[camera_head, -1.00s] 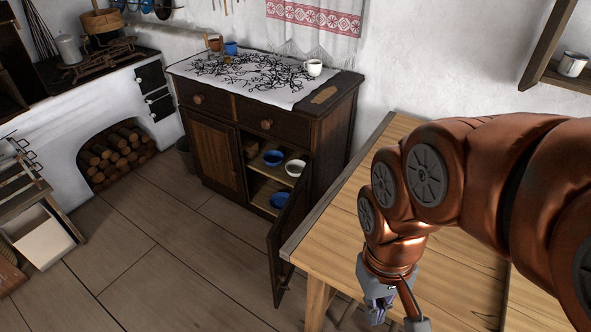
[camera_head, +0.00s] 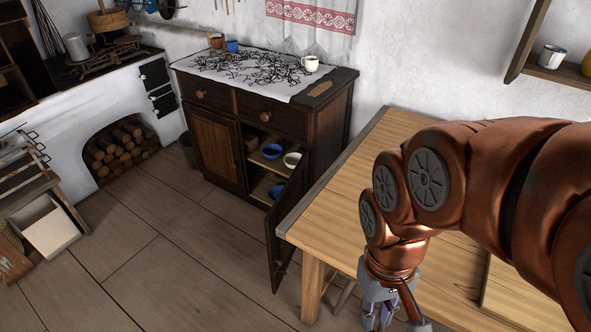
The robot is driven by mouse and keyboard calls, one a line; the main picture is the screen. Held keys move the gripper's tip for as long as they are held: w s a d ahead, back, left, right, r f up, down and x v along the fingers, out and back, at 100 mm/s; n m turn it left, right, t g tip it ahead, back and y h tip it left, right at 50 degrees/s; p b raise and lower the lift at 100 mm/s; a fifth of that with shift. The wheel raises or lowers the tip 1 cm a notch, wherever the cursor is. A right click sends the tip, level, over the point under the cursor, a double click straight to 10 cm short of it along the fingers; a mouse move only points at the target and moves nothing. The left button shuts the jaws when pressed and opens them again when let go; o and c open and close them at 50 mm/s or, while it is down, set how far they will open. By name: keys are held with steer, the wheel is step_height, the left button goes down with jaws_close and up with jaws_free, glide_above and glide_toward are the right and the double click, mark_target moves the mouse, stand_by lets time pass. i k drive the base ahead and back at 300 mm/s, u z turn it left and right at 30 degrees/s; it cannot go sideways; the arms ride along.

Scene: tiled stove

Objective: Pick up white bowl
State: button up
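The white bowl (camera_head: 292,160) sits on the upper shelf inside the dark wooden cabinet (camera_head: 218,153), at the right of the opening. A blue bowl (camera_head: 272,151) stands to its left on the same shelf. Another blue bowl (camera_head: 278,190) is on the shelf below, partly hidden by the open cabinet door (camera_head: 279,237). My gripper (camera_head: 378,322) hangs at the bottom of the view, in front of the wooden table and far from the bowl. Its fingertips are cut off by the frame edge, so I cannot tell whether it is open.
The wooden table (camera_head: 350,200) stands right of the open door, close to it. A white cup (camera_head: 311,63) and blue cup (camera_head: 232,46) stand on the cabinet's cloth. The floor before the cabinet is clear.

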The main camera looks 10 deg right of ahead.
mark_target(291, 160)
steer(key=u, duration=1.3)
steer(key=i, duration=1.9)
steer(key=z, duration=0.7)
steer(key=i, duration=1.05)
steer(key=z, duration=0.85)
